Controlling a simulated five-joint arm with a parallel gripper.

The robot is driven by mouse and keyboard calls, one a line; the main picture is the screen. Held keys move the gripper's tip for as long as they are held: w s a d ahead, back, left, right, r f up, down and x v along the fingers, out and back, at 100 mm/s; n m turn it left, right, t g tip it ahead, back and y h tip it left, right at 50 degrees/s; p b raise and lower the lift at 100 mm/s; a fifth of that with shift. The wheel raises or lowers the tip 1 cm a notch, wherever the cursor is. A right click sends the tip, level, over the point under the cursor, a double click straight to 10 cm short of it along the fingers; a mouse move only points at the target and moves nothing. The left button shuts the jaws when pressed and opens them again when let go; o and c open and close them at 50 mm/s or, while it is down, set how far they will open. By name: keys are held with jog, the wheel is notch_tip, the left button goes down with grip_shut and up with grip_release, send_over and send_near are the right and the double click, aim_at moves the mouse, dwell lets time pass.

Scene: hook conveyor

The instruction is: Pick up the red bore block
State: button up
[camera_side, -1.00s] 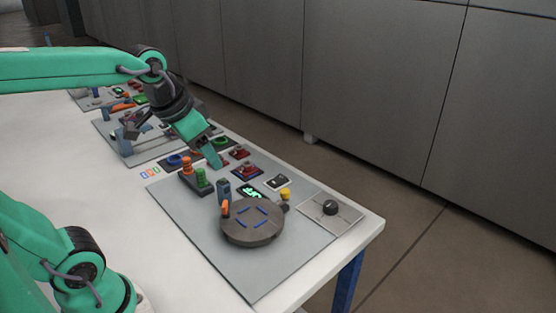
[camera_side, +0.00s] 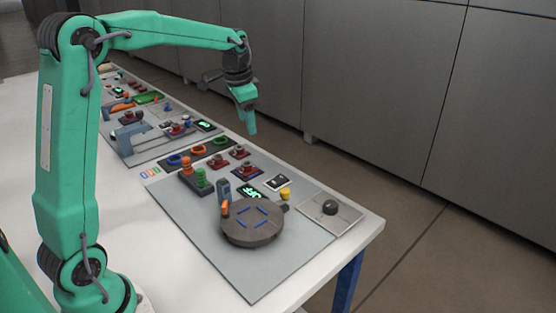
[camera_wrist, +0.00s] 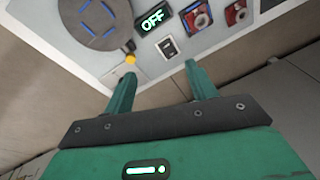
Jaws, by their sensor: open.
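Small red blocks with round grey centres sit on the grey panel. In the side view one (camera_side: 239,152) is at the back edge, another (camera_side: 221,160) is to its left, and a third (camera_side: 247,170), on a bluish base, is nearer. I cannot tell which is the bore block. In the wrist view a red block with a round grey centre (camera_wrist: 197,17) is at the top, with another (camera_wrist: 237,12) to its right. My gripper (camera_side: 251,130) hangs above the panel's back side, open and empty. In the wrist view its fingers (camera_wrist: 159,74) are spread below the blocks.
A dark round turntable (camera_side: 252,228) with blue marks is at the front. A green-lit OFF display (camera_wrist: 153,18) and a rocker switch (camera_wrist: 167,47) lie near the blocks. Orange and green posts (camera_side: 187,166) stand left. Other panels (camera_side: 150,127) lie beyond. The table's back edge is close.

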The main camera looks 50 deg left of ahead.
jog(key=w+a+f+m+g, duration=0.1)
jog(key=w+a+f, duration=0.5)
jog(key=a+f, duration=0.1)
jog(key=m+g, duration=0.1)
send_near(247, 167)
jog(key=w+a, duration=0.1)
jog(key=a, duration=0.1)
jog(key=shift+w+f+h, duration=0.15)
jog(key=shift+f+h, duration=0.05)
jog(key=shift+h, duration=0.1)
jog(key=shift+f, duration=0.15)
jog(key=shift+s+f, duration=0.15)
jog(key=shift+f, duration=1.7)
jog(key=shift+s+f, duration=0.1)
jog(key=shift+f, duration=1.8)
jog(key=shift+c, duration=0.5)
jog(key=c, duration=1.1)
grip_shut()
jog(key=shift+r, duration=0.1)
